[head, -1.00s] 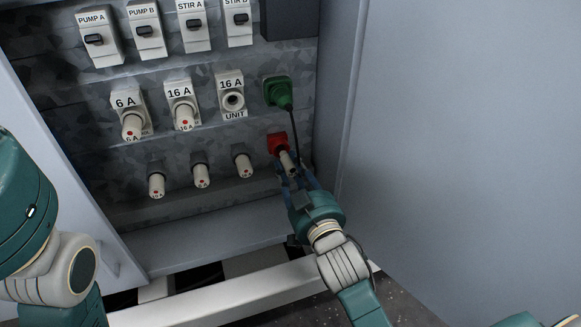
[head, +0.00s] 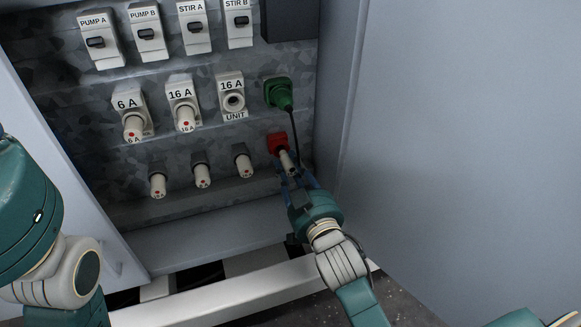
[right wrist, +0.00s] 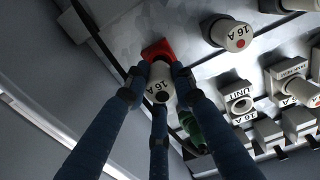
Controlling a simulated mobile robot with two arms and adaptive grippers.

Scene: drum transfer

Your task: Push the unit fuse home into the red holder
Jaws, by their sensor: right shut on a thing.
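The red holder (head: 278,143) is on the cabinet's back panel, below the green plug; it also shows in the right wrist view (right wrist: 157,48). A pale fuse marked 16 A (right wrist: 160,82) sits at the red holder, its outer end toward my wrist; it shows in the head view (head: 288,162). How deep it sits is hidden. My right gripper (head: 292,178) is shut on this fuse, its dark blue fingers around the body. The UNIT socket (head: 234,101) above left is an empty round hole. My left arm is at the left edge; its gripper is out of view.
A green plug (head: 279,94) with a hanging dark cable is just above the red holder. Several fuses in grey holders (head: 202,175) are to its left. The cabinet's right wall (head: 340,110) is close on the right. A pale front rail (head: 220,295) crosses below.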

